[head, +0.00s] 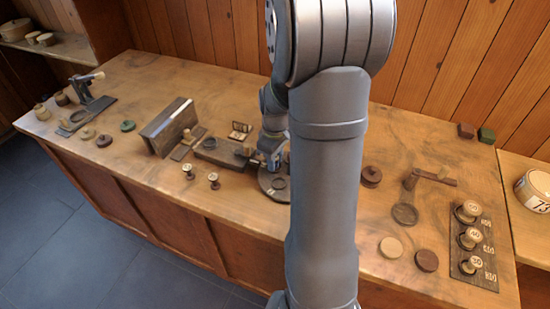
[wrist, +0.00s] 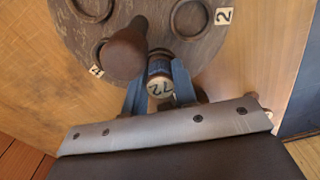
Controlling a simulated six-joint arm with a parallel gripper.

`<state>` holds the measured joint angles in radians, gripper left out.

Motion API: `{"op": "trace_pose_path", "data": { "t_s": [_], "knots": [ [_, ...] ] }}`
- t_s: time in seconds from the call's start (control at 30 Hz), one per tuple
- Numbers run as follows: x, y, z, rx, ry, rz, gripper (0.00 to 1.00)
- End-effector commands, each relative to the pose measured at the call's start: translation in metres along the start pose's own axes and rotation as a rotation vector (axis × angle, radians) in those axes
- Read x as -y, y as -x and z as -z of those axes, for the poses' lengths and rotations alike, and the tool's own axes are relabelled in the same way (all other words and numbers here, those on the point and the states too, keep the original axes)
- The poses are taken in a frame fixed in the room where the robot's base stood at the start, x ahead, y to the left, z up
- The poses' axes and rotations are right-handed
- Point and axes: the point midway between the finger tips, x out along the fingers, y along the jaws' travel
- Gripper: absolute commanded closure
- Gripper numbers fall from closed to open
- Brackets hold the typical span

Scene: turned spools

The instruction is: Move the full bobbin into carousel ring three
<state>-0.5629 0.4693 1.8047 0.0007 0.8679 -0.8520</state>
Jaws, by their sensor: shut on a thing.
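My gripper (wrist: 160,80) is shut on a bobbin (wrist: 160,88) with a pale end marked 72 and a dark bluish side. The bobbin is between the two blue fingers, over the edge area of the dark round carousel (wrist: 185,55). A brown rounded knob (wrist: 125,50) stands up beside the bobbin. Whether the bobbin touches the carousel or sits in a ring cannot be told. In the head view, my gripper (head: 270,160) is at the carousel (head: 272,192), which my arm partly hides.

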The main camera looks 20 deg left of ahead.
Motion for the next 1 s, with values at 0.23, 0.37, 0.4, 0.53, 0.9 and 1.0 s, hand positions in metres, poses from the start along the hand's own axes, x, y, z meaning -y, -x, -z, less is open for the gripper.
{"op": "trace_pose_path", "data": {
  "t_s": [0.23,0.37,0.4,0.53,0.9,1.0],
  "knots": [
    [0.000,0.000,0.000,0.000,0.000,0.000,0.95],
    [0.000,0.000,0.000,0.000,0.000,0.000,0.55],
    [0.000,0.000,0.000,0.000,0.000,0.000,0.49],
    [0.000,0.000,0.000,0.000,0.000,0.000,0.49],
    [-0.001,0.012,0.001,-0.002,0.000,-0.002,0.49],
    [-0.001,0.018,0.001,-0.002,0.000,-0.002,0.49]
  ]
}}
